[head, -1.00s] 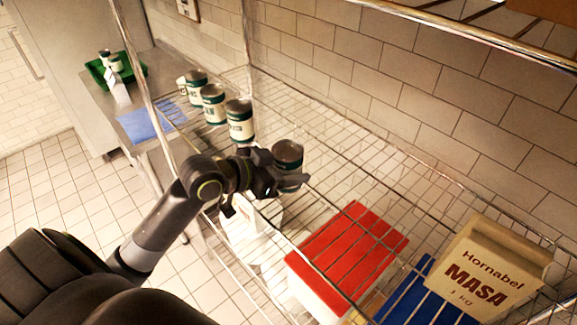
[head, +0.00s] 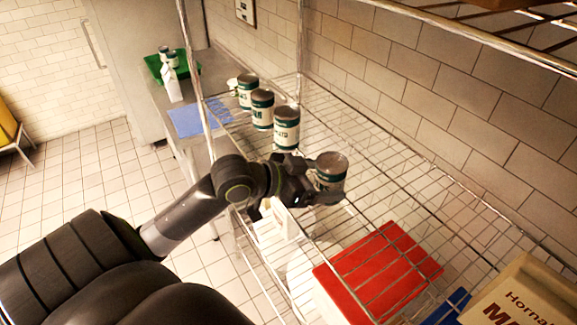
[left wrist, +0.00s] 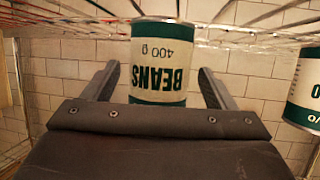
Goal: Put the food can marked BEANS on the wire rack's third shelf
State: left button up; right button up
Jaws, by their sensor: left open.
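The BEANS can (head: 331,170), with a cream and dark green label, stands on a wire shelf of the rack (head: 392,170) at the near end of a row of cans. In the left wrist view the can (left wrist: 160,65) appears upside down, its BEANS 400 g label readable, between the two fingers. My left gripper (head: 322,192) is open around the can, with a visible gap on each side of it in the wrist view (left wrist: 155,85). My right gripper is not in view.
Several similar cans (head: 286,128) stand in a row behind the BEANS can. A red-lidded box (head: 375,270) and a MASA package (head: 510,300) sit lower right. A green tray (head: 155,68) and blue cloth (head: 195,118) lie on the counter. Bare wire shelf lies right of the can.

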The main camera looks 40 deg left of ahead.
aim_at(317, 179)
pick_arm(q)
jog(key=v, duration=0.4)
jog(key=shift+p+v, duration=0.5)
jog(key=shift+v, duration=0.7)
jog(key=shift+p+v, duration=0.8)
jog(key=shift+v, duration=0.35)
jog(key=shift+s+a+r+p, duration=0.2)
jog(key=shift+s+r+p, duration=0.1)
jog(key=shift+s, duration=0.15)
jog(key=shift+f, duration=0.2)
